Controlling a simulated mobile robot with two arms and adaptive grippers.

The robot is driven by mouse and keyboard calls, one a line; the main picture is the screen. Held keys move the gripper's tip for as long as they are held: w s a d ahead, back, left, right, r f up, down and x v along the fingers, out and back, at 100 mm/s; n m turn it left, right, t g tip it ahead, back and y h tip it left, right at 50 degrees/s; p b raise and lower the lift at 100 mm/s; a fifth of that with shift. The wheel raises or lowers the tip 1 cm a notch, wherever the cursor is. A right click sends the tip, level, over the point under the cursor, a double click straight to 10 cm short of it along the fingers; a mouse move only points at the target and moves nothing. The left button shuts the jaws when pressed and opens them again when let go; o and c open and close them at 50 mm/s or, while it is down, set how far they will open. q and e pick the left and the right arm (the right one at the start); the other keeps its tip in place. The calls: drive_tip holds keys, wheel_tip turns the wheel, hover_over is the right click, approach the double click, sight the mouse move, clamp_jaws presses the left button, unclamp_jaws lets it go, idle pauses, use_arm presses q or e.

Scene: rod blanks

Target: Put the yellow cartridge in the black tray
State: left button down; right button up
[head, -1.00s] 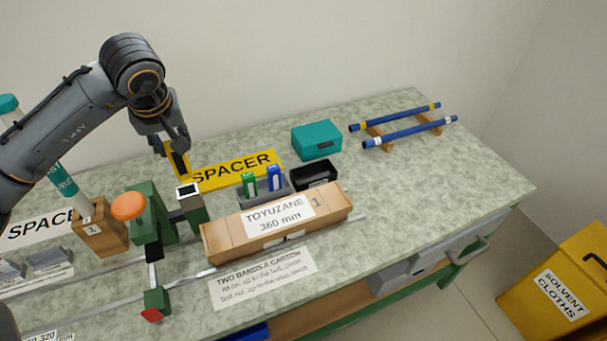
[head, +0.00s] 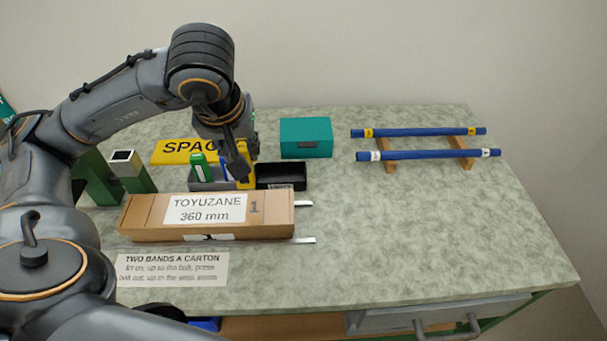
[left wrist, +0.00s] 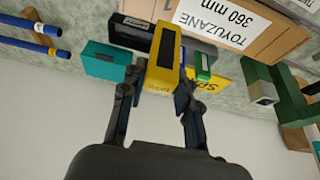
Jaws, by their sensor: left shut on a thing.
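My left gripper (head: 240,166) is shut on the yellow cartridge (head: 247,172) and holds it upright. In the head view it is just left of the black tray (head: 298,176), in front of or over the right end of the grey holder; the exact height is unclear. The left wrist view shows the yellow cartridge (left wrist: 164,62) between the fingers of my left gripper (left wrist: 160,88), with the black tray (left wrist: 126,28) beside it. The black tray looks empty in the head view. My right gripper is not in view.
A grey holder (head: 203,186) has a green cartridge (head: 199,166) and a blue one, partly hidden. A teal box (head: 306,138) stands behind the tray. A long carton (head: 268,212) lies in front. Blue rods (head: 425,155) rest on wooden supports at right. The bench's front right is clear.

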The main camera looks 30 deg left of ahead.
use_arm(q)
drive_tip(key=w+f, duration=0.4)
drive_tip(key=w+a+f+p, duration=0.1)
drive_tip(key=w+f, duration=0.3)
drive_tip(key=w, duration=0.1)
drive_tip(key=w+f+p, duration=0.1)
drive_tip(key=w+f, duration=0.3)
drive_tip(key=f, duration=0.1)
drive_tip(key=shift+w+a, duration=0.15)
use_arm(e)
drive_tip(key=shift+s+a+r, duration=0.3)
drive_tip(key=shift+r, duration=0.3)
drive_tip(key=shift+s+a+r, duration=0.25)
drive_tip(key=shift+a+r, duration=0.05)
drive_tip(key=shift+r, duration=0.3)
use_arm(q)
drive_tip(key=shift+f, duration=0.2)
drive_tip(key=c, duration=1)
unclamp_jaws()
drive_tip(key=shift+r, duration=0.1)
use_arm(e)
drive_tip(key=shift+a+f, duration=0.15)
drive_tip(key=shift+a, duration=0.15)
